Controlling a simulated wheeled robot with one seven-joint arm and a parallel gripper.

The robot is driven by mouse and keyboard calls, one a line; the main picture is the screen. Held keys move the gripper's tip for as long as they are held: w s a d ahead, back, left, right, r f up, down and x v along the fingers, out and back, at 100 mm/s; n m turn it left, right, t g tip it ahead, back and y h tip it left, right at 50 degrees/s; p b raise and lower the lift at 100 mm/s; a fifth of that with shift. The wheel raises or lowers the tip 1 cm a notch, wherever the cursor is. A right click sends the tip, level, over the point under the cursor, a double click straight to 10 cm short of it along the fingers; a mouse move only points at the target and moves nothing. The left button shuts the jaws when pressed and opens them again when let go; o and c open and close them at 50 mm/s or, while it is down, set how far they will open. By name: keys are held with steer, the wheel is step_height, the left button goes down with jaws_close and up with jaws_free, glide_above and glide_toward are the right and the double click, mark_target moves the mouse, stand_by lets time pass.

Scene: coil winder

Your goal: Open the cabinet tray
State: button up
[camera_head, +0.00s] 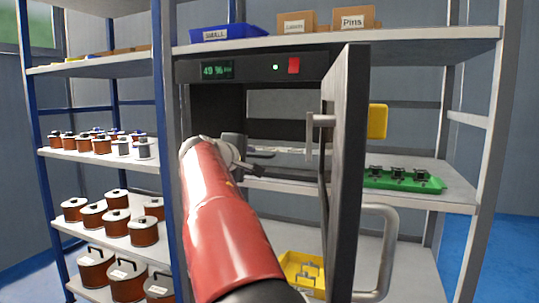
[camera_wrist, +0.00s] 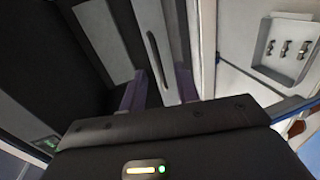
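The cabinet is dark, with a lit "49 %" display (camera_head: 217,70) on its front top panel. Its door (camera_head: 347,170) stands swung open to the right, with a metal handle (camera_head: 385,240). My gripper (camera_head: 245,152) is at the cabinet's opening, at the end of my red arm, which hides much of the interior. In the wrist view my gripper's two fingers (camera_wrist: 160,88) are apart. A pale slotted panel (camera_wrist: 157,45) shows beyond and between them; contact is not clear.
A green tray (camera_head: 405,181) with several dark parts sits on the shelf right of the door. A yellow bin (camera_head: 303,272) is below. Copper coils (camera_head: 116,222) fill the left rack. A blue bin (camera_head: 222,33) and cardboard boxes (camera_head: 354,18) stand on top.

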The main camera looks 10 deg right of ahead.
mark_target(259, 157)
steer(key=x, duration=0.2)
steer(key=p+x, duration=0.1)
steer(key=x, duration=0.2)
steer(key=p+x, duration=0.1)
steer(key=x, duration=0.1)
steer(key=shift+w+r, duration=0.25)
steer(key=shift+w, duration=0.25)
jaws_close()
